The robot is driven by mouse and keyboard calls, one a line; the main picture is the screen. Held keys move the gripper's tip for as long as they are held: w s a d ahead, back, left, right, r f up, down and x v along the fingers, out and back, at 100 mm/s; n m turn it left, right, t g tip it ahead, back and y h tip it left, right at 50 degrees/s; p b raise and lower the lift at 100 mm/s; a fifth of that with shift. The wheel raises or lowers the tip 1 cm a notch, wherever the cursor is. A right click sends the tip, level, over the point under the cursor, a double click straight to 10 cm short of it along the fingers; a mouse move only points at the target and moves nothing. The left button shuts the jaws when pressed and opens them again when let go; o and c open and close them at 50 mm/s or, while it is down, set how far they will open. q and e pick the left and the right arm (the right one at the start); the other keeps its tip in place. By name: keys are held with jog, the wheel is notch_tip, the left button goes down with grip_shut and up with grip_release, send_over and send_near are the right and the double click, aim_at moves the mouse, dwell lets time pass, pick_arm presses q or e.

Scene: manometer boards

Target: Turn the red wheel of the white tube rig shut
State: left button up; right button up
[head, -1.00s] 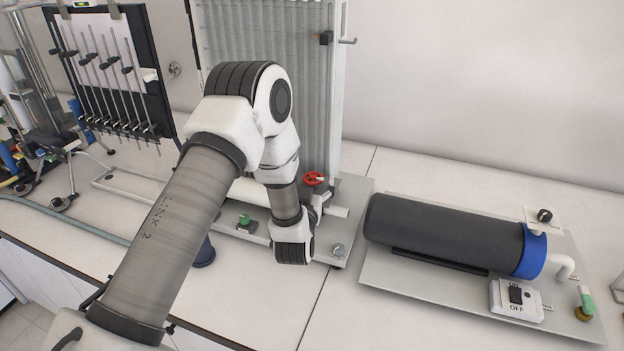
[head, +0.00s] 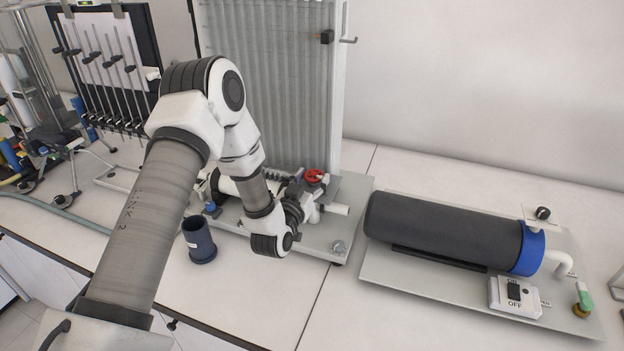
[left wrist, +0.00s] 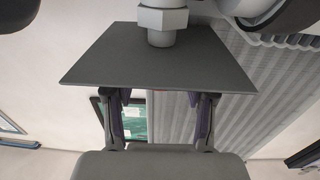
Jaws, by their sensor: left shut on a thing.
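The white tube rig (head: 268,90) stands upright at the back centre, a tall panel of vertical tubes on a pale base plate (head: 352,187). Its red wheel (head: 314,176) sits low in front of the panel, above a white pipe. My left gripper (head: 305,196) reaches the wheel from the front left and is shut on it; my arm and the dark fingers hide part of the contact. In the left wrist view a dark plate covers most of the space beyond the fingers (left wrist: 160,112), with only a thin red trace at its edge. My right gripper is not in view.
A black cylinder with a blue end (head: 445,232) lies on a plate to the right, with a switch box (head: 515,297) in front. A dark cup (head: 199,240) stands left of my wrist. A manometer board (head: 105,60) is at the back left.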

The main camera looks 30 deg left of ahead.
pick_arm(q)
jog(key=m+h, duration=0.1)
jog(key=h, duration=0.1)
jog(key=m+h+p, duration=0.1)
jog(key=m+h, duration=0.1)
jog(key=h, duration=0.1)
jog(key=shift+a, duration=0.4)
jog(key=shift+m+g+h, duration=0.3)
jog(key=shift+m+h, duration=1.4)
jog(key=shift+h, duration=0.8)
jog(key=shift+f, duration=0.1)
jog(key=o, duration=1.2)
jog(key=shift+w, duration=0.1)
jog(key=shift+c, duration=0.2)
jog(key=shift+w, duration=0.15)
